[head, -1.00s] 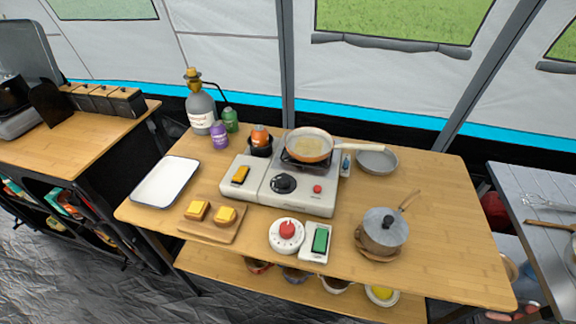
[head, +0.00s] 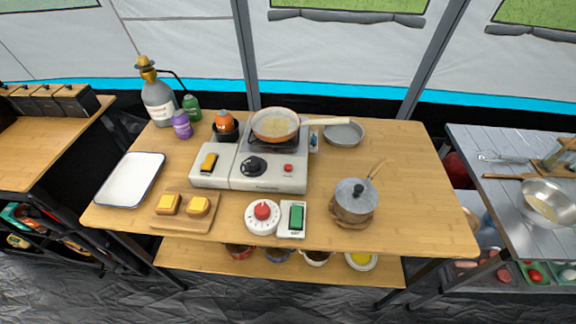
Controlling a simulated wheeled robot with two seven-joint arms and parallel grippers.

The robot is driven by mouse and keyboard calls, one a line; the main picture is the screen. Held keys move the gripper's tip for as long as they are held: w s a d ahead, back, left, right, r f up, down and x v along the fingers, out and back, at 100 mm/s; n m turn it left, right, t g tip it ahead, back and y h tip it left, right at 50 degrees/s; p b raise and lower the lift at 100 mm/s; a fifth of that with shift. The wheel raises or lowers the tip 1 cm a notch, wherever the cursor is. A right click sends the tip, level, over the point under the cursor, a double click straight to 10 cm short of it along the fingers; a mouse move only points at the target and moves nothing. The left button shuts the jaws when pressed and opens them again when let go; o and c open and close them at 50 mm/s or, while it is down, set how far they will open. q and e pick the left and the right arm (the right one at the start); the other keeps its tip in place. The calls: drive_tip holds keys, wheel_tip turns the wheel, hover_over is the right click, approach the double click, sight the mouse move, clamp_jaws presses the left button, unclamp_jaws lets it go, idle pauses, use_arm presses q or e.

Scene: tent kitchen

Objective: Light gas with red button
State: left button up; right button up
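A white gas stove (head: 229,181) stands in the middle of the wooden table. A small red button (head: 288,168) is on the right of its front face, beside a black knob (head: 255,166). A frying pan (head: 275,125) with pale yellow contents sits on the burner (head: 272,147), and I see no flame. Neither of my grippers shows in the head view.
The table (head: 407,182) also holds a white tray (head: 131,178), a cutting board (head: 185,224) with toast, a timer (head: 263,216) with a red knob, a green-switch device (head: 292,219), a lidded pot (head: 355,200) and a grey plate (head: 344,133). The table's right end is clear.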

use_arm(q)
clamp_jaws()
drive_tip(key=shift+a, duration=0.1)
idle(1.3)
